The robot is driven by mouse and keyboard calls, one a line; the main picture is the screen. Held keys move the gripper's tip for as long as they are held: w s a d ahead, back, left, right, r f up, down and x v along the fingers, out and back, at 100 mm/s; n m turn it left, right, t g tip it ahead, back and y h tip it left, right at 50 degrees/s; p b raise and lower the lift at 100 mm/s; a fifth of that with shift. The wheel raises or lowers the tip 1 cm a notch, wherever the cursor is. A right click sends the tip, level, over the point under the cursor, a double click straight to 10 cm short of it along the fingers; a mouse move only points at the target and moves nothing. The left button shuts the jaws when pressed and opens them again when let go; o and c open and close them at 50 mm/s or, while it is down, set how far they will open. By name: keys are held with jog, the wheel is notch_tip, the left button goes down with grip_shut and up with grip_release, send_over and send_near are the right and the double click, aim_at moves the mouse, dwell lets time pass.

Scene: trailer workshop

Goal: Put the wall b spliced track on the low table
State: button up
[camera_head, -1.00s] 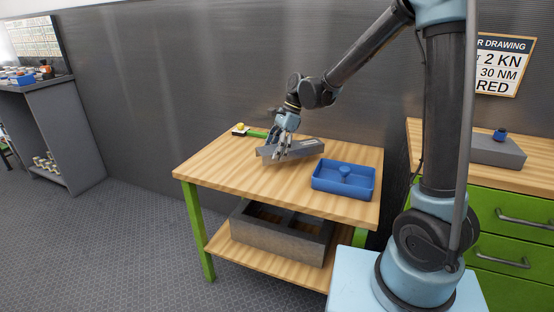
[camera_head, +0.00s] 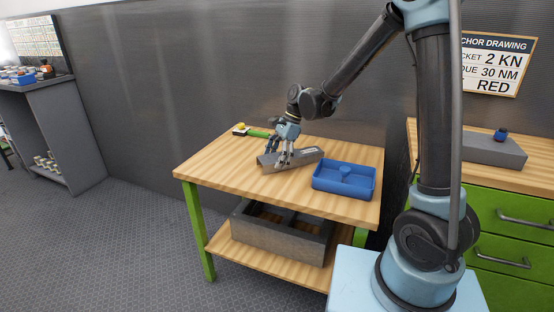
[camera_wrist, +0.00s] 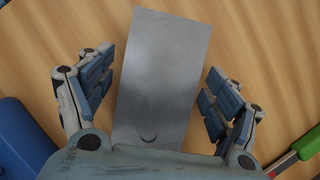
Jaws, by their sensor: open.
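The grey track (camera_head: 303,157) is a long metal piece on the wooden top of the low table (camera_head: 215,172), left of the blue tray. In the wrist view the grey track (camera_wrist: 165,75) shows as a flat plate with a small dark curved mark near its lower end. My gripper (camera_head: 280,160) is over the left part of the track. In the wrist view my gripper (camera_wrist: 158,90) is open, with one finger on each side of the track and a visible gap on both sides. The fingers partly hide the track in the head view.
A blue tray (camera_head: 325,184) stands right of the track. A green-handled tool (camera_head: 258,134) and a small yellow-and-black item (camera_head: 240,129) lie behind it. A grey divided bin (camera_head: 262,241) sits on the lower shelf. The table's front left is clear.

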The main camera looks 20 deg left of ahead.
jog(key=v, duration=1.2)
jog(key=shift+s, duration=0.1)
